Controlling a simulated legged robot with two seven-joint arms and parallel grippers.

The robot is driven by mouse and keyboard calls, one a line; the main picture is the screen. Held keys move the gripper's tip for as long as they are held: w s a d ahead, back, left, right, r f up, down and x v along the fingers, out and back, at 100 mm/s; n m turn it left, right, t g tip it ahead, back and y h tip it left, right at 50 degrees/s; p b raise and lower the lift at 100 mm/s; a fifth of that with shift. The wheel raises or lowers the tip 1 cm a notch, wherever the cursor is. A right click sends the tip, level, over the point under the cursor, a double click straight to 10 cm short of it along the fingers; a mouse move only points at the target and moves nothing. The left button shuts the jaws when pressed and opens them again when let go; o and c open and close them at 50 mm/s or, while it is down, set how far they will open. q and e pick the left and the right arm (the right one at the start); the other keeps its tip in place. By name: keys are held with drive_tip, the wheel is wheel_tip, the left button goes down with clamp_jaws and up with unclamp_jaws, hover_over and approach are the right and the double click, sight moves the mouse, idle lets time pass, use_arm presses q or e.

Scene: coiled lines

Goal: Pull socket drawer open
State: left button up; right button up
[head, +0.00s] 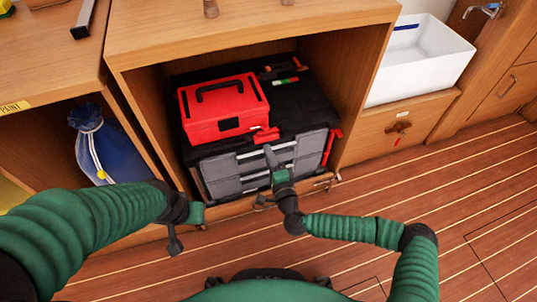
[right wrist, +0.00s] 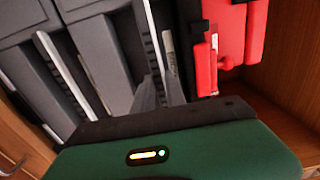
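A black tool chest with two grey drawer fronts (head: 243,165) stands inside the wooden cabinet under the counter. Light bars run along the drawer fronts, which look closed. I cannot read which one is the socket drawer. My right gripper (head: 272,160) is in front of the drawers, its grey finger reaching to the upper front near the middle. In the right wrist view the grey drawer fronts (right wrist: 95,65) fill the left, close to the gripper. Contact and finger gap are unclear. My left gripper (head: 175,238) hangs low at the left, away from the chest, fingers unclear.
A red toolbox (head: 222,108) sits on the chest. Red clips (head: 267,135) hang near its front edge. Cabinet side walls (head: 362,85) stand close on both sides. A blue bag (head: 103,145) is in the left compartment. The plank floor (head: 430,205) in front is clear.

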clamp_jaws()
drive_tip(key=shift+f, duration=0.1)
drive_tip(key=shift+f, duration=0.1)
idle(0.8)
drive_tip(key=shift+s, duration=0.1)
